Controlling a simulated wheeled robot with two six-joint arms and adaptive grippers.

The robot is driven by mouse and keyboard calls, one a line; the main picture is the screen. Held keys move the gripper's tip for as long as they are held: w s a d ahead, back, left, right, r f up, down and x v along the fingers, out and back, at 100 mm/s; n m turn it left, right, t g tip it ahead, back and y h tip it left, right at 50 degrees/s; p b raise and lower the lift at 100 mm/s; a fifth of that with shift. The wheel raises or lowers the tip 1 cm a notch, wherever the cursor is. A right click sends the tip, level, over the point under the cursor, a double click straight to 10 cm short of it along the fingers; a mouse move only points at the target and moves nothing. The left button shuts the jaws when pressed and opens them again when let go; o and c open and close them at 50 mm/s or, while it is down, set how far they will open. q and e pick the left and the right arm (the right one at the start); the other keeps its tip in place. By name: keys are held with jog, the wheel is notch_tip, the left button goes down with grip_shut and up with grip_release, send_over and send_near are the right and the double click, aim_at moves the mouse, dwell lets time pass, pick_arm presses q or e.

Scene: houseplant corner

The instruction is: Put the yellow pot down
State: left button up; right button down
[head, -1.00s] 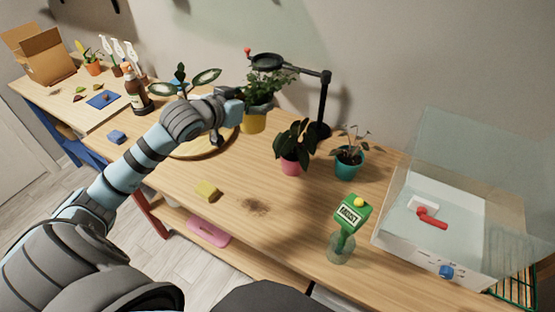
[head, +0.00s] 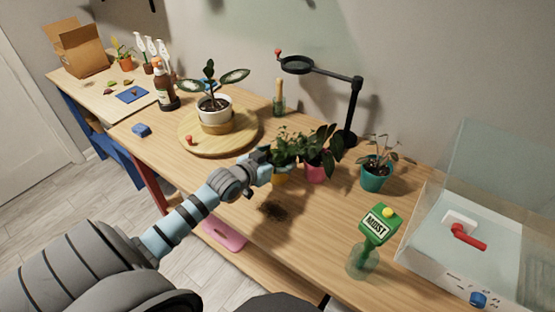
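The yellow pot (head: 282,180), with a bushy green plant, is low at the table, left of the pink pot (head: 316,172). Its leaves overlap the pink pot's plant in the picture. My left gripper (head: 264,165) is at the yellow pot's left side and appears shut on it; the fingers are partly hidden by leaves and the wrist. The pot looks upright. I cannot tell whether its base touches the wooden table (head: 305,228). My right gripper is out of view.
A teal pot (head: 376,177) stands to the right, with a green moisture meter (head: 378,224) in front of it. A round wooden turntable (head: 189,145) with a white-potted plant is behind left. A black lamp stand (head: 355,110) rises behind. Dark soil (head: 273,212) lies in front.

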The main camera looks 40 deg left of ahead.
pick_arm(q)
jog(key=o, duration=1.4)
